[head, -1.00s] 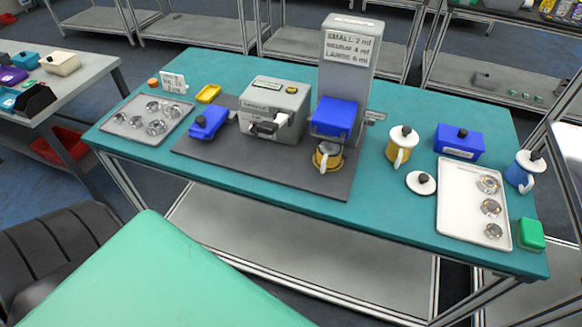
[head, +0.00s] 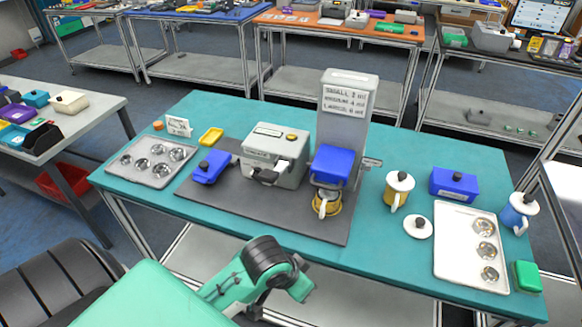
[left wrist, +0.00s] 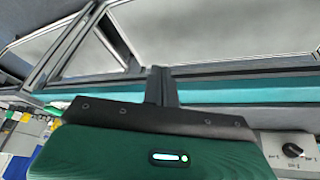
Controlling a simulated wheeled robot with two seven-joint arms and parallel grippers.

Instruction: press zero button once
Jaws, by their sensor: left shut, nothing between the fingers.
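No button is legibly marked zero. A grey box-shaped machine (head: 275,155) stands on a dark mat, with a label and a small yellow button (head: 291,137) on top. A tall grey dispenser (head: 347,110) with a printed sign stands to its right, with a blue block and a yellow cup at its front. My left gripper (left wrist: 161,85) shows in the left wrist view, its dark fingers shut and empty, in front of a teal table edge. In the head view my teal arm reaches in at bottom centre, in front of the table; its fingers are not visible there. My right gripper is not in view.
A teal table (head: 405,262) also holds a grey tray (head: 130,172) of weights at left, a white tray (head: 455,265), lidded cups, a blue box (head: 454,184) and a green block (head: 527,277) at right. A grey panel with a knob (left wrist: 292,150) shows in the left wrist view.

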